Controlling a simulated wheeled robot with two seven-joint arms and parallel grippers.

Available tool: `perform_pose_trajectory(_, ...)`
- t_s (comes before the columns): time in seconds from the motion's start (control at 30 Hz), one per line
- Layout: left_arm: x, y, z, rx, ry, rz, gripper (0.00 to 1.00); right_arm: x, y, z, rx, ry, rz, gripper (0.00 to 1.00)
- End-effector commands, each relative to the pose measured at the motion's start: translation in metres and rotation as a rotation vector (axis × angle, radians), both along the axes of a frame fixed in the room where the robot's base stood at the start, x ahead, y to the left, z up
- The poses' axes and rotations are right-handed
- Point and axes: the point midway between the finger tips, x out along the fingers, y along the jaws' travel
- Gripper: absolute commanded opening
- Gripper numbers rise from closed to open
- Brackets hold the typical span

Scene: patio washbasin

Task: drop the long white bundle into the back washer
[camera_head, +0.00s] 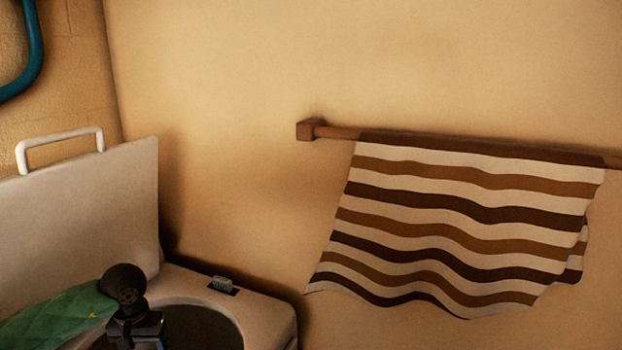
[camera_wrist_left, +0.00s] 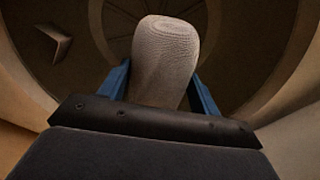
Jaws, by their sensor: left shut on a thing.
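The washer (camera_head: 270,307) stands at the lower left in the head view, its pale lid (camera_head: 85,215) raised and its round dark opening (camera_head: 205,325) partly in view. My left gripper (camera_wrist_left: 160,85) has its blue fingers shut on the long white bundle (camera_wrist_left: 162,55), which looks greyish and rounded at its far end. In the left wrist view the bundle points into the ribbed drum (camera_wrist_left: 235,40). In the head view my left wrist stands at the opening's left side; the fingers and bundle are hidden there. My right gripper is in neither view.
A striped brown and cream towel (camera_head: 450,225) hangs from a wooden rail (camera_head: 335,132) on the wall. A teal pipe (camera_head: 30,50) runs at the upper left. A drum paddle (camera_wrist_left: 55,42) shows inside.

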Motion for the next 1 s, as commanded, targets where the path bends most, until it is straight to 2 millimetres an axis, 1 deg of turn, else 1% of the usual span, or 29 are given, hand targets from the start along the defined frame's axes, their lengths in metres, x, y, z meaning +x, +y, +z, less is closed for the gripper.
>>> perform_pose_trajectory(0.1, 0.000, 0.000, -0.012, -0.001, 0.002, 0.001, 0.21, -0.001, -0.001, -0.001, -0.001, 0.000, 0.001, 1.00)
perform_pose_trajectory(0.27, 0.000, 0.000, -0.024, 0.000, 0.001, 0.000, 0.21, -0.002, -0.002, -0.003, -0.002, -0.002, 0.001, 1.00)
perform_pose_trajectory(0.57, 0.000, 0.000, -0.026, -0.001, -0.001, -0.001, 0.21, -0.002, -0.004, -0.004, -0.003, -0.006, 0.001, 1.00)
perform_pose_trajectory(0.6, 0.000, 0.000, -0.026, -0.001, -0.001, -0.001, 0.67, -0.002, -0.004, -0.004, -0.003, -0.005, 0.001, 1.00)
perform_pose_trajectory(0.67, 0.000, 0.000, -0.026, 0.000, -0.001, 0.000, 0.79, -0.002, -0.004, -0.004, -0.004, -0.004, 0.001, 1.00)
perform_pose_trajectory(0.7, 0.000, 0.000, -0.026, 0.000, -0.001, 0.000, 0.86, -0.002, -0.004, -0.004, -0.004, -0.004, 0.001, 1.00)
perform_pose_trajectory(0.73, 0.000, 0.000, -0.027, 0.000, -0.001, 0.000, 0.88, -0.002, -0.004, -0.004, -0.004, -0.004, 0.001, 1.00)
perform_pose_trajectory(1.0, 0.000, 0.000, -0.027, 0.000, 0.001, 0.000, 0.88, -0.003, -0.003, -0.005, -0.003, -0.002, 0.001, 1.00)
